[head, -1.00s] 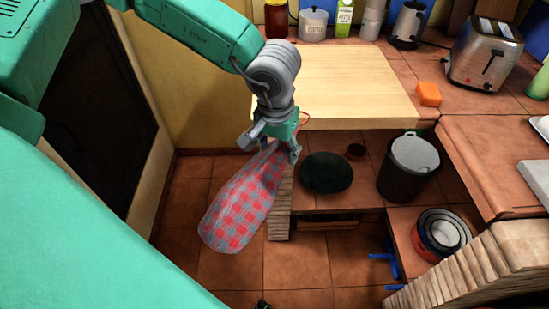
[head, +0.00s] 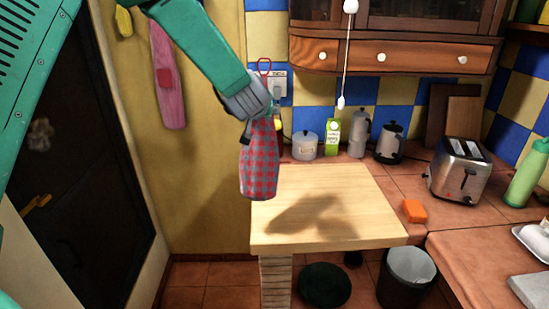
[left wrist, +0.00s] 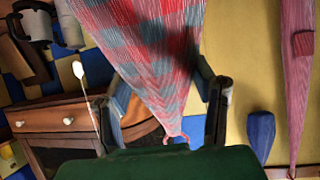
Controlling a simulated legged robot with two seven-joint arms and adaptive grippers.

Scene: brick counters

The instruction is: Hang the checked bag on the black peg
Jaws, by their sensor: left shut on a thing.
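The red and grey checked bag (head: 260,172) hangs from my left gripper (head: 262,113) in the head view, over the left edge of the wooden board. My left gripper is shut on its narrow upper end. A thin red loop (head: 264,67) shows above the gripper. In the left wrist view the bag (left wrist: 150,40) lies between the fingers and tapers to a small red loop (left wrist: 178,137). I cannot make out the black peg in either view. My right gripper is not in view.
A pink cloth (head: 166,85) hangs on the yellow wall left of my arm. The pale wooden board (head: 345,215) is clear. A wooden cabinet (head: 400,52) is above.

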